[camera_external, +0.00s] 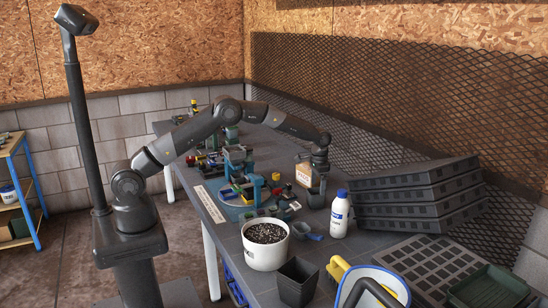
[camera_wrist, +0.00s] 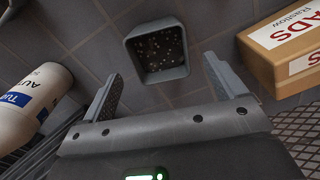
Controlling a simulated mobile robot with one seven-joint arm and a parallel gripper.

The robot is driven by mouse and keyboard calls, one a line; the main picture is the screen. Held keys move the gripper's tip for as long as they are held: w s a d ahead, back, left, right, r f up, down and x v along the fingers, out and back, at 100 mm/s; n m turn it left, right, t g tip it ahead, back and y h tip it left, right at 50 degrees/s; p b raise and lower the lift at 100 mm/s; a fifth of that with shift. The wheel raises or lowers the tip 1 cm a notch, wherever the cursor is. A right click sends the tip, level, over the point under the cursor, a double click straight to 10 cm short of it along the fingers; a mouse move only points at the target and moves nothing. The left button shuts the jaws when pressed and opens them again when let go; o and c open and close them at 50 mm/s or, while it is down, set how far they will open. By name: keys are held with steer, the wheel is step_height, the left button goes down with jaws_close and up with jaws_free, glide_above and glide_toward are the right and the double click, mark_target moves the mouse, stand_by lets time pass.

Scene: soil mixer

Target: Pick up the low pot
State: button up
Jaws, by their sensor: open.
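The low pot (camera_wrist: 168,75) is a small grey square pot with dark, speckled contents. In the wrist view it stands upright on the grey tiled surface, just beyond my fingertips and roughly between their lines. My gripper (camera_wrist: 162,67) is open with nothing between its fingers. In the external view my gripper (camera_external: 316,198) points down over the bench, beside the white bottle. The low pot is hard to single out there among the small items left of my gripper.
A white bottle (camera_wrist: 32,105) stands left of my fingers and a cardboard box (camera_wrist: 285,50) lies to the right. In the external view, a white bucket of soil (camera_external: 265,258), a black pot (camera_external: 297,283) and stacked black trays (camera_external: 415,200) surround the area.

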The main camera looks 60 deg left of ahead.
mark_target(316, 196)
steer(key=f, duration=0.6)
steer(key=shift+s+a, duration=0.15)
steer(key=shift+s, duration=0.15)
steer(key=c, duration=1.1)
